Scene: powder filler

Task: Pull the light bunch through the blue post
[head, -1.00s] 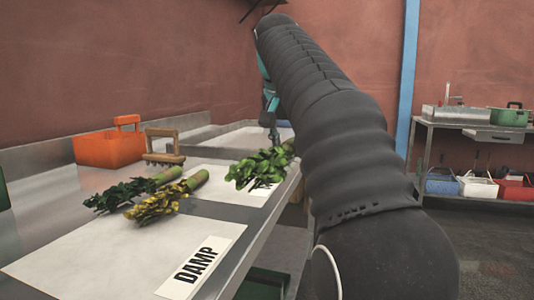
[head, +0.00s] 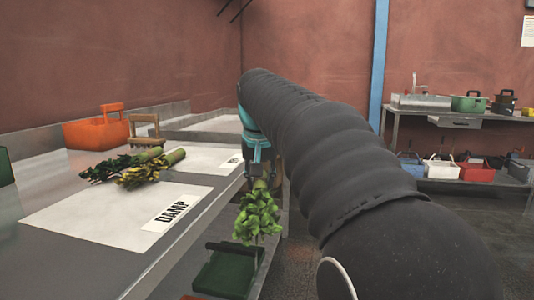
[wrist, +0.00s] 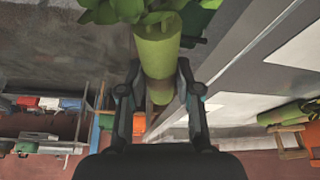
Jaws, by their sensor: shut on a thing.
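My gripper (head: 259,176) is shut on the stem end of the light green leafy bunch (head: 256,220). The bunch hangs leaves down beyond the table's right edge, above a dark green crate. In the wrist view the bunch's thick pale green stem (wrist: 160,50) lies between both fingers (wrist: 158,72), with leaves at the top edge. The blue post (head: 379,70) stands upright by the far wall, right of my arm and well apart from the bunch. Its lower part is hidden behind my arm.
A dark green bunch (head: 110,167) and a yellow-green bunch (head: 140,176) lie on the metal table (head: 45,195), near a DAMP label (head: 172,211). An orange carrier (head: 92,133) and wooden rack (head: 144,128) stand behind. The dark green crate (head: 226,270) is below. A shelf unit (head: 462,118) stands far right.

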